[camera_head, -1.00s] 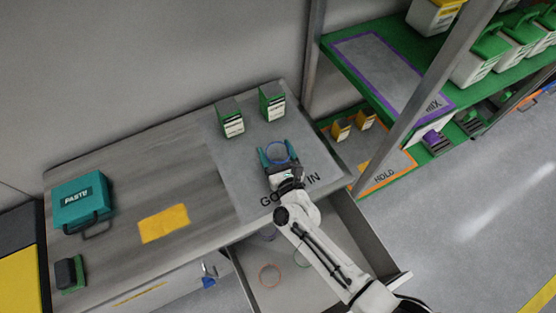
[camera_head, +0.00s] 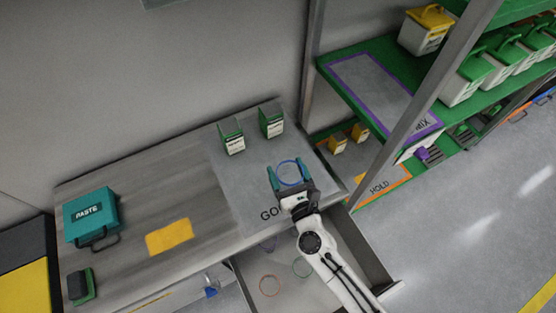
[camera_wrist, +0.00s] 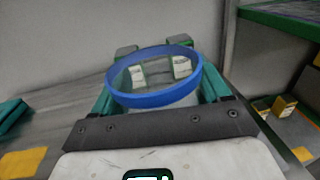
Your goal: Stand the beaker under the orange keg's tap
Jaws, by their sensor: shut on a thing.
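A clear beaker with a blue rim (camera_head: 291,161) is in my gripper (camera_head: 289,174) over the front part of the table's grey pad. In the wrist view its blue rim (camera_wrist: 155,100) fills the middle, upright or nearly so, with a teal finger on each side. My gripper is shut on the beaker. I cannot tell whether the beaker's base touches the pad. I cannot make out an orange keg or its tap in either view.
Two green-and-white boxes (camera_head: 272,125) stand behind the beaker. A drawer (camera_head: 285,293) with coloured rings is open below. A teal PASTE case (camera_head: 91,216) and yellow patch (camera_head: 169,237) are left. The green shelf rack (camera_head: 385,70) and its post stand right.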

